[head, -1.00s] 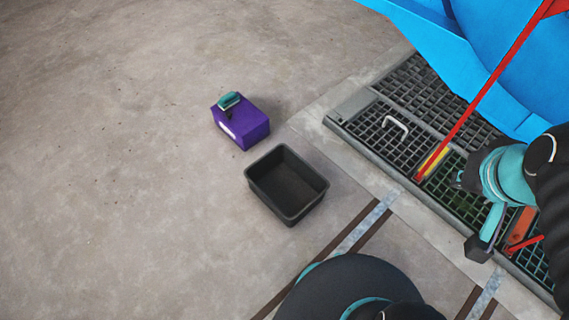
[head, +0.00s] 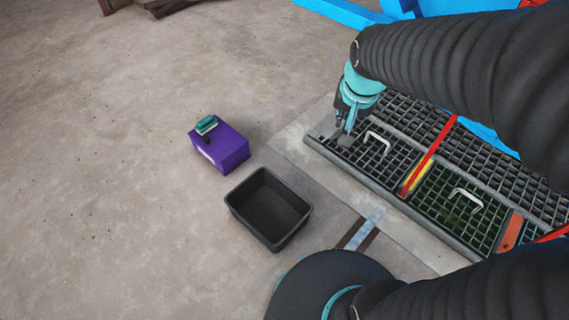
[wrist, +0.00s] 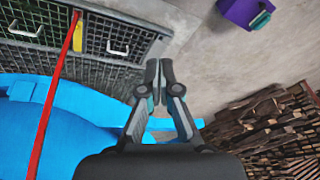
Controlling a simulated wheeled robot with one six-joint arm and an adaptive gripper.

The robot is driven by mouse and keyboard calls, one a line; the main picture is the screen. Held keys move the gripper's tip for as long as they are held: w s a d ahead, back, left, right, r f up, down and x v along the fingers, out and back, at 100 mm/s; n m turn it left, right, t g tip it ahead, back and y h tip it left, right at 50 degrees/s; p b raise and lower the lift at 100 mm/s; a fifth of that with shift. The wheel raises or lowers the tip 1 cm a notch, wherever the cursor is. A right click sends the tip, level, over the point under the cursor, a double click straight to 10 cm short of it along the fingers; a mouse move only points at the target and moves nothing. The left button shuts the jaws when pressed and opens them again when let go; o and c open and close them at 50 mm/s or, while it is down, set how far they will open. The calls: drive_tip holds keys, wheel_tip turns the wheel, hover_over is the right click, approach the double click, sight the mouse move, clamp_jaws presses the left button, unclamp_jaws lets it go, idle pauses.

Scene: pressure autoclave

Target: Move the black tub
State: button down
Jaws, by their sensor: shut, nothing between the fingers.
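The black tub (head: 268,208) is an open, empty rectangular bin. It sits upright on the concrete floor near the middle of the head view, in front of a purple box. My gripper (head: 346,137) is up and to the right of the tub in the head view, over the near left corner of the metal grating and apart from the tub. In the wrist view my gripper (wrist: 159,68) has its two fingers together with nothing between them. The tub does not show in the wrist view.
A purple box (head: 222,147) with a teal-handled brush (head: 206,125) on top stands close behind the tub. Metal grating (head: 400,165) with white handles and a red bar (head: 430,155) lies to the right. Stacked wood (wrist: 275,125) shows in the wrist view. Floor left of the tub is clear.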

drive_tip(key=w+a+f+m+g, duration=0.1)
drive_tip(key=w+a+f, duration=0.2)
drive_tip(key=w+f, duration=0.15)
drive_tip(key=w+a+f+m, duration=0.1)
drive_tip(key=w+a+f, duration=0.15)
drive_tip(key=f, duration=0.35)
drive_tip(key=m+g+b, duration=0.1)
drive_tip(key=m+g, duration=0.2)
hover_over(277, 209)
wheel_tip(277, 209, down, 35)
drive_tip(key=shift+h, duration=0.3)
wheel_tip(277, 209, down, 9)
drive_tip(key=shift+s+f+b, duration=0.1)
drive_tip(key=shift+f+b, duration=0.1)
drive_tip(key=shift+b, duration=0.15)
drive_tip(key=shift+w+d+r+m, duration=0.1)
drive_tip(key=shift+w+d+m, duration=0.2)
drive_tip(key=shift+w+d, duration=0.95)
drive_tip(key=shift+w, duration=0.3)
